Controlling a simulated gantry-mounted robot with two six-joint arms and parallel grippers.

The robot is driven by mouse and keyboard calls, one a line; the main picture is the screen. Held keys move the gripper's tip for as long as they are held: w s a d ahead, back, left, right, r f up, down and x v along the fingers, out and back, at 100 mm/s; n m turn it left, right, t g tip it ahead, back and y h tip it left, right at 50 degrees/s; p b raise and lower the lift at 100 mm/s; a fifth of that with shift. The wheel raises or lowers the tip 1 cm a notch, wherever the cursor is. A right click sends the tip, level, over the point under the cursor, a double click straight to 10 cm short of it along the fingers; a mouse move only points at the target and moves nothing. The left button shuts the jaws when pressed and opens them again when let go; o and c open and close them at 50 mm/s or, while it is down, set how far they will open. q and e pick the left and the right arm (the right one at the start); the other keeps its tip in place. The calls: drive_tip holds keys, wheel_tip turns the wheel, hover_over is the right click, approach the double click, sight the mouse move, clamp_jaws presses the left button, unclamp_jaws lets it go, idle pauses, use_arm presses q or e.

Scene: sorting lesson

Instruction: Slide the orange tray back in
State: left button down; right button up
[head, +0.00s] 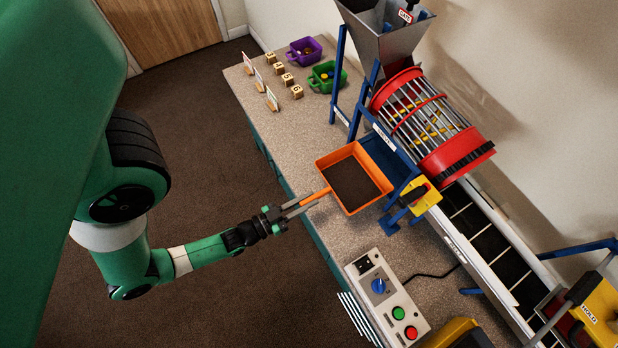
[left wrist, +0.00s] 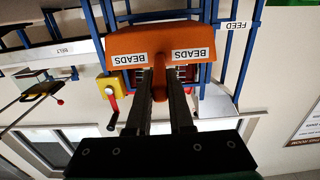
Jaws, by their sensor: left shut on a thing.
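The orange tray (head: 372,201) lies level at the bench's front part, in front of the blue frame under the red barred drum (head: 420,115). Its inside is dark brown; I cannot tell whether that is its floor or contents. Its handle (head: 317,195) points left toward my arm. My left gripper (head: 310,201) is shut on this handle. In the left wrist view the tray's front (left wrist: 190,42), labelled BEADS, is ahead of my fingers (left wrist: 160,95), which close around the handle. The tray's far edge is near the blue frame; the exact gap is hidden. My right gripper is not in view.
A control box (head: 385,300) with a blue knob and green and red buttons stands on the bench nearer me. A yellow block (head: 420,195) is right beside the tray. Purple (head: 305,51) and green (head: 327,77) bins stand at the far end. A conveyor (head: 490,235) runs behind.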

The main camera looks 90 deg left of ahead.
sight(327, 191)
use_arm(q)
drive_tip(key=shift+b+x, duration=0.6)
drive_tip(key=shift+x, duration=4.55)
drive_tip(key=shift+b+x, duration=1.15)
drive_tip(key=shift+x, duration=2.95)
drive_tip(key=shift+s+a+f, duration=0.1)
drive_tip(key=shift+f, duration=0.05)
drive_tip(key=shift+f+b, duration=0.4)
drive_tip(key=c, duration=0.7)
unclamp_jaws()
drive_tip(key=shift+c, duration=0.2)
drive_tip(key=p+v, duration=0.2)
drive_tip(key=v, duration=0.9)
drive_tip(key=shift+s, duration=0.25)
